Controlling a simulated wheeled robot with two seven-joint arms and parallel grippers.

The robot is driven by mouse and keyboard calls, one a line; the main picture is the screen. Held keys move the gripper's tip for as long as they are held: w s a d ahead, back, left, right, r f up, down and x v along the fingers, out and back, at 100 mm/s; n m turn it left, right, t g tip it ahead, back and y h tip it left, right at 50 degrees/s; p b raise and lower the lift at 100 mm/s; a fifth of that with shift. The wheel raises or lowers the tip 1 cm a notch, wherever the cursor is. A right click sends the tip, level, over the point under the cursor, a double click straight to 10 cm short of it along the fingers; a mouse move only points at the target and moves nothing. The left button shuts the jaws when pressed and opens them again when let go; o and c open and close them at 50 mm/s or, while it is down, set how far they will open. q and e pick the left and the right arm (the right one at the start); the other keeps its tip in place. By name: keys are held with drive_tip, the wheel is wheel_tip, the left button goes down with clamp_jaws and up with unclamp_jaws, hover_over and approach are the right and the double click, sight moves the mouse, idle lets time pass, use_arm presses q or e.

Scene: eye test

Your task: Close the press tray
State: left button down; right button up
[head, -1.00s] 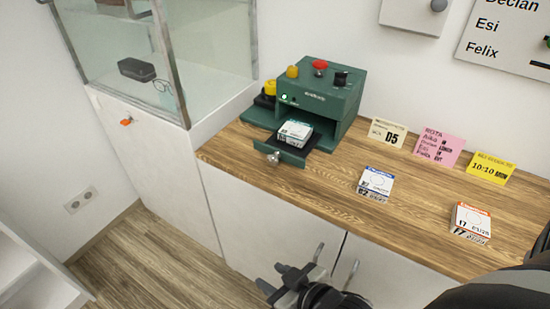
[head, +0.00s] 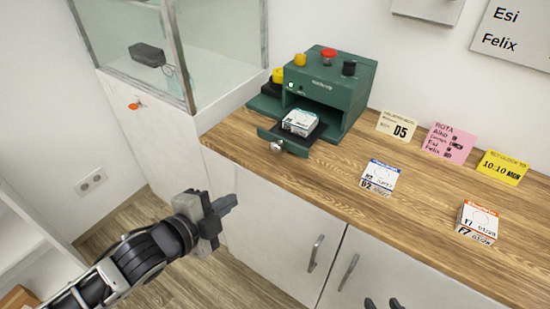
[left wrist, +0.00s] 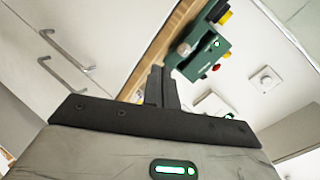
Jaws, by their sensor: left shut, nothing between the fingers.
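The green press (head: 345,95) stands on the wooden counter at the wall. Its tray (head: 283,140) is pulled out at the front, with a round metal knob (head: 277,147). A small white and green box (head: 299,122) lies on the tray. My left gripper (head: 230,203) is shut and empty, in front of the cabinet, lower left of the tray and apart from it. In the left wrist view its fingers (left wrist: 161,88) are together, with the knob (left wrist: 184,48) and press (left wrist: 215,60) beyond them.
A blue-edged box (head: 380,177) and an orange-edged box (head: 478,222) lie on the counter (head: 330,175). Several note cards stand along the wall. A glass case (head: 130,45) is left of the press. Cabinet handles (head: 316,253) stick out below. The counter before the tray is clear.

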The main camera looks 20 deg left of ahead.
use_arm(q)
wheel_tip(320, 180, up, 3)
drive_tip(key=w+m, duration=0.2)
drive_tip(key=m, duration=0.2)
approach(273, 152)
drive_tip(key=shift+m+t+h, duration=0.3)
drive_tip(key=x, duration=0.6)
drive_tip(key=shift+w+f, duration=0.15)
drive_tip(key=shift+f, duration=0.15)
